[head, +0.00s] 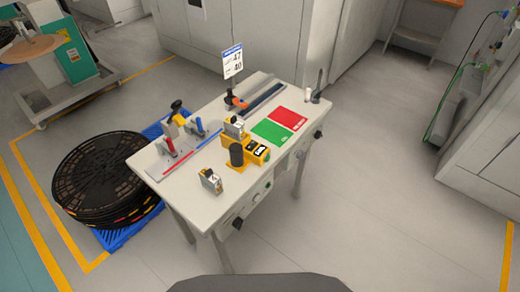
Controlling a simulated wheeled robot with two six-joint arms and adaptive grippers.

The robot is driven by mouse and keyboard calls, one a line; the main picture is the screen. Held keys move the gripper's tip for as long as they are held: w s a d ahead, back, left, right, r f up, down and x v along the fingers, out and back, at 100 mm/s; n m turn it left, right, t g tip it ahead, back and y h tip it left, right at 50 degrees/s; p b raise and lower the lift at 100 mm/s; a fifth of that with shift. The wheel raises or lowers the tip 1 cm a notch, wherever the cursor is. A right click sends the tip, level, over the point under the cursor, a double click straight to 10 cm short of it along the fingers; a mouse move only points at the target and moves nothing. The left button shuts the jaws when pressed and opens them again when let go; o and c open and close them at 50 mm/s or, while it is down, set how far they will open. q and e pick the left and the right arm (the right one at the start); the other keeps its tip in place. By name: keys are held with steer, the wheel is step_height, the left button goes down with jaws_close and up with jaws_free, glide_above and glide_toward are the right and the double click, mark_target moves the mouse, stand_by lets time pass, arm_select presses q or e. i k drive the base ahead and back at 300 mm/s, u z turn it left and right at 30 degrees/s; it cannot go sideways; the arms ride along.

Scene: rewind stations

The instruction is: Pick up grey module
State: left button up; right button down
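A small grey module (211,181) with a dark and yellow edge stands on the near left part of the white worktable (190,189), apart from the other things. A similar grey module (234,127) sits on the yellow device (256,151) near the middle of the table. I cannot tell from this view which of the two the task names. Neither of my grippers is in view, and nothing is seen touching either module.
Black reels (100,180) on a blue pallet flank the table's left; floor at right is clear.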

mark_target(234, 129)
steer(key=z, duration=0.75)
steer(key=k, duration=1)
steer(key=z, duration=1.3)
steer(key=i, duration=2.1)
steer(key=u, duration=0.85)
steer(key=i, duration=0.95)
steer(key=u, duration=1.55)
steer(key=i, duration=0.75)
steer(key=u, duration=0.65)
